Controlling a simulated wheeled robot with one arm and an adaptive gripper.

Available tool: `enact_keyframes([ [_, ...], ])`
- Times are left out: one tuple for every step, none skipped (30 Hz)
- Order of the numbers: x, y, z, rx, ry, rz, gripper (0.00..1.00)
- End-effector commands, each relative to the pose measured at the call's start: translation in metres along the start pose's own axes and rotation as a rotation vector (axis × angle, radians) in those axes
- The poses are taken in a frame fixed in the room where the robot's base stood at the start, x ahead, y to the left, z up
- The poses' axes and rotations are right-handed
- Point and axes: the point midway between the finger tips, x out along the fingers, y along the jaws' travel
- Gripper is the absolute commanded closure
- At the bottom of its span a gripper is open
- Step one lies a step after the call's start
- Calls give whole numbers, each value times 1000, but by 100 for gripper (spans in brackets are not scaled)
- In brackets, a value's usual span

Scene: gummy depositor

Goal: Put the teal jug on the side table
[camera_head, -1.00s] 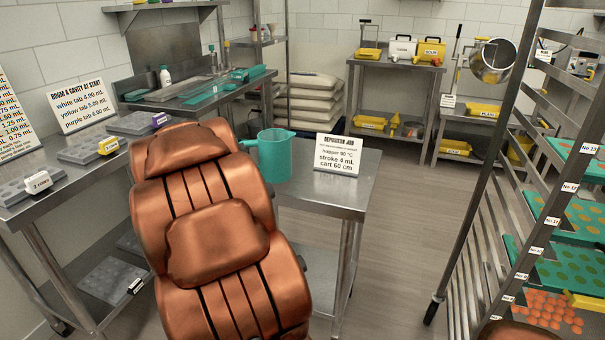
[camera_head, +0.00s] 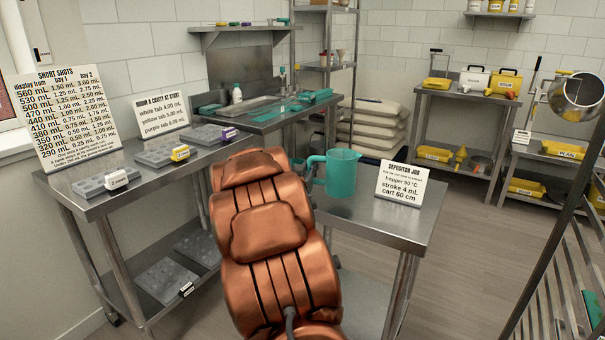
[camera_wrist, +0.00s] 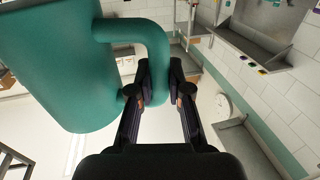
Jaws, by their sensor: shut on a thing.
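The teal jug (camera_head: 342,172) appears upright in the head view, over the left part of a steel table (camera_head: 400,228) with a job sign. I cannot tell if its base touches the tabletop. Its handle faces left, towards my copper-coloured arm. In the wrist view the jug (camera_wrist: 55,60) fills the upper left. My gripper (camera_wrist: 161,85) has its two dark fingers on either side of the handle's lower end and is shut on it. In the head view my gripper is hidden behind my arm.
The depositor job sign (camera_head: 403,184) stands just right of the jug. A left bench (camera_head: 125,190) carries molds and a short shots sign (camera_head: 78,115). A sink counter (camera_head: 265,118) stands behind. A slatted rack (camera_head: 555,260) is at the right. Open floor lies between table and rack.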

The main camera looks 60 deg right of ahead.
Motion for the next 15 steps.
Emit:
enact_keyframes([
  [6,-6,1,-1,1,-1,100],
  [10,-9,1,-1,2,-1,100],
  [15,-13,1,0,3,0,100],
  [18,-16,2,0,3,-1,100],
  [22,-19,3,-1,1,-1,100],
  [25,-22,4,-2,-1,-2,100],
  [28,-24,4,-1,-1,0,100],
  [30,-26,4,0,-1,0,100],
  [33,-29,4,0,0,0,100],
  [35,-30,4,0,1,-1,100],
  [36,-32,4,0,1,-1,100],
  [38,-33,4,0,1,0,100],
  [38,-34,4,0,0,0,100],
  [39,-34,5,0,0,0,100],
  [40,-35,5,0,0,0,100],
])
